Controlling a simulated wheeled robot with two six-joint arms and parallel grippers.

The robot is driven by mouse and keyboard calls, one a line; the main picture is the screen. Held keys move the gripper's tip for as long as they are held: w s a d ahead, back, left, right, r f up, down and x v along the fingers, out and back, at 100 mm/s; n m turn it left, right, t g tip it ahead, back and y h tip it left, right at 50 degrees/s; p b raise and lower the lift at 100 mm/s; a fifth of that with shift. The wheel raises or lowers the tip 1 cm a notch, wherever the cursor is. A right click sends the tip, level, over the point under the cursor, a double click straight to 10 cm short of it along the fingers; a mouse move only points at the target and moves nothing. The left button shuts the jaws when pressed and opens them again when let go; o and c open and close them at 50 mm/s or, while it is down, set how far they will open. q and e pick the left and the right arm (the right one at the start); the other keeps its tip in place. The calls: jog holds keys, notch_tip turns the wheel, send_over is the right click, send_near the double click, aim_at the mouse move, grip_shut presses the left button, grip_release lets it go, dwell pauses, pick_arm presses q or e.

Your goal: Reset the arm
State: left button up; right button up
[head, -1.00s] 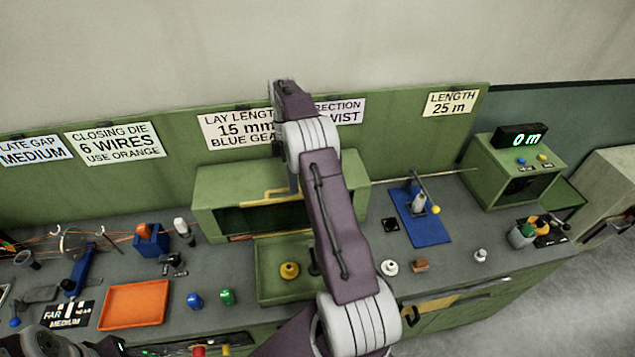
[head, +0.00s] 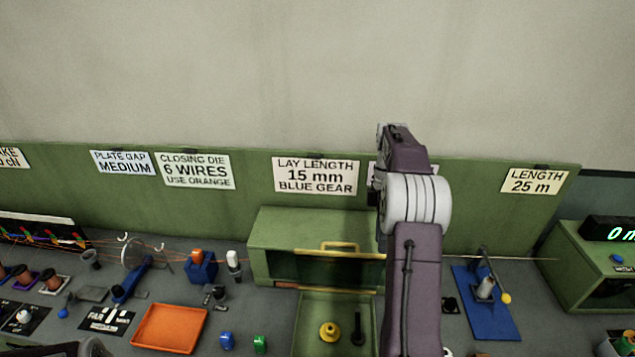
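My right arm rises from the bottom of the head view, right of centre, with its purple and grey links upright in front of the bench. Its wrist end stands high, against the green back panel (head: 90,205). Only a narrow dark edge of my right gripper (head: 378,200) shows beside the grey joint; its fingers are hidden behind the arm, so I cannot see whether they are open or hold anything. A dark piece of my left arm shows at the bottom left edge; my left gripper is not visible.
Behind the arm stands a green housing (head: 270,235) with a yellow handle (head: 330,247). An orange tray (head: 170,328), blue knob (head: 227,340) and green knob (head: 260,343) lie left. A blue stand (head: 487,310) and counter box (head: 575,265) are right. The wall above is clear.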

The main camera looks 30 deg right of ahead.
jog(key=s+a+f+n+h+b, duration=0.1)
jog(key=a+f+b, duration=0.2)
jog(key=a, duration=0.6)
jog(key=s+a+f+n+h+b, duration=0.1)
jog(key=s+a+f+b, duration=0.15)
jog(key=a, duration=0.55)
jog(key=s+a+f+m+t+b, duration=0.1)
jog(key=s+a+f+m+t, duration=0.1)
jog(key=f+m, duration=0.4)
jog(key=s+a+f+m+t, duration=0.2)
jog(key=s+f+m, duration=0.1)
jog(key=f+m, duration=0.3)
jog(key=shift+a+f+m+b, duration=0.35)
jog(key=shift+m+b, duration=0.05)
jog(key=shift+m, duration=0.7)
jog(key=shift+s, duration=0.2)
